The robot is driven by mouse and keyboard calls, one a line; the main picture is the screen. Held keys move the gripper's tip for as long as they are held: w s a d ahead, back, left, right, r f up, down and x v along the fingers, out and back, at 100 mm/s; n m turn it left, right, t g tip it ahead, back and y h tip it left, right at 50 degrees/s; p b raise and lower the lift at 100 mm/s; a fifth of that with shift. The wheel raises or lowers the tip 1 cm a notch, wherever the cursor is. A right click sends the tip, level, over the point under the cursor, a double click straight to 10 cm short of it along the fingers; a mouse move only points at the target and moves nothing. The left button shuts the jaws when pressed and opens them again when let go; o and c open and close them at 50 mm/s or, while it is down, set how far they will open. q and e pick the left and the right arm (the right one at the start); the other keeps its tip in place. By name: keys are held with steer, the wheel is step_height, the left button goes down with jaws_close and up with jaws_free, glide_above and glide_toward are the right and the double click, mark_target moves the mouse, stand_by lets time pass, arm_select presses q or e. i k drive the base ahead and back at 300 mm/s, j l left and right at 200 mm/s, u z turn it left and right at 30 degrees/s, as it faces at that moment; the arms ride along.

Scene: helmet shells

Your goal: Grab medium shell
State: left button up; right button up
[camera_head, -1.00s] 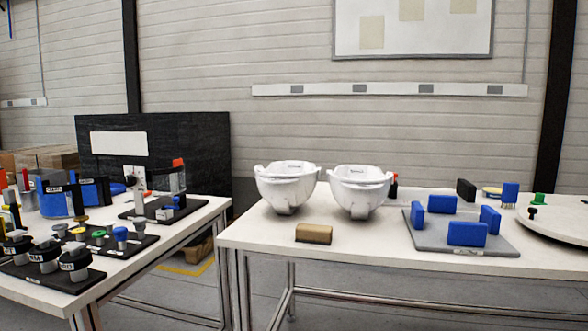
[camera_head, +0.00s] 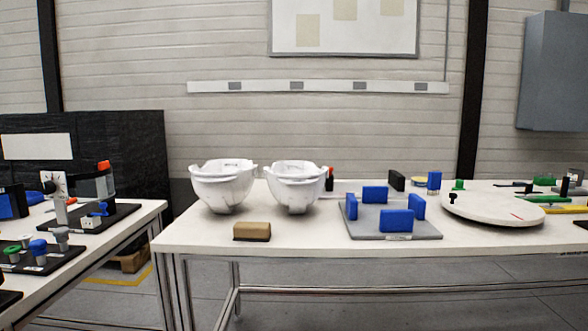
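Two white helmet shells stand open side up near the left end of the middle table (camera_head: 300,236). The left shell (camera_head: 223,186) looks slightly larger than the right shell (camera_head: 296,186). They stand side by side with a small gap. I cannot tell from their markings which one is the medium shell. Neither of my grippers shows in the head view.
A brown block (camera_head: 252,231) lies in front of the shells. A grey fixture plate (camera_head: 398,230) with blue blocks is right of them, then a round white turntable (camera_head: 492,209). A second table (camera_head: 100,238) with tools stands left, across a gap.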

mark_target(222, 185)
steer(key=i+j+u, duration=0.35)
steer(key=i+u, duration=0.1)
steer(key=u, duration=0.25)
steer(key=i+j+u, duration=0.15)
steer(key=i+u, duration=0.2)
steer(key=k, duration=0.05)
